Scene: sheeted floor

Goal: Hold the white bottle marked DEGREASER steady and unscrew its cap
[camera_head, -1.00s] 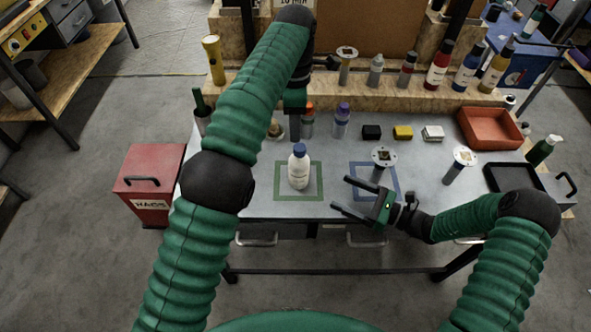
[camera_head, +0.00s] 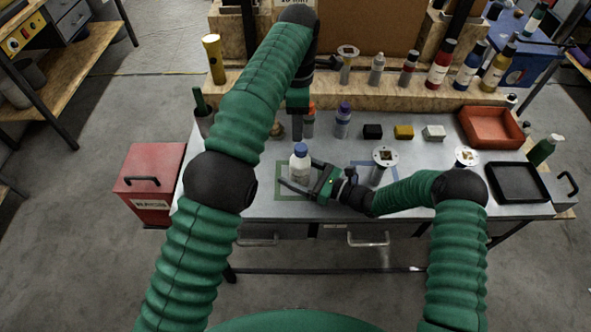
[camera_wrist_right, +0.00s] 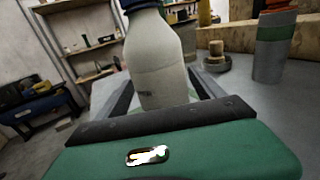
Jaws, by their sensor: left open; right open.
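The white bottle (camera_head: 299,165) with a blue cap (camera_head: 300,149) stands upright on the table inside the green square outline. It also fills the middle of the right wrist view (camera_wrist_right: 157,65), where its cap is cut off at the top and its marking is too blurred to read. My right gripper (camera_head: 299,178) is open, with its fingers on either side of the bottle's lower body; I cannot tell whether they touch it. My left gripper (camera_head: 296,125) hangs pointing down behind and above the bottle, apart from the cap. Its fingers are mostly hidden by my own arm.
A blue outline (camera_head: 392,198) lies right of the bottle, with a round-topped post (camera_head: 379,173) by it. Small blocks (camera_head: 403,132), a red bin (camera_head: 492,128) and a black tray (camera_head: 518,182) stand further right. A purple-capped bottle (camera_head: 343,121) is behind.

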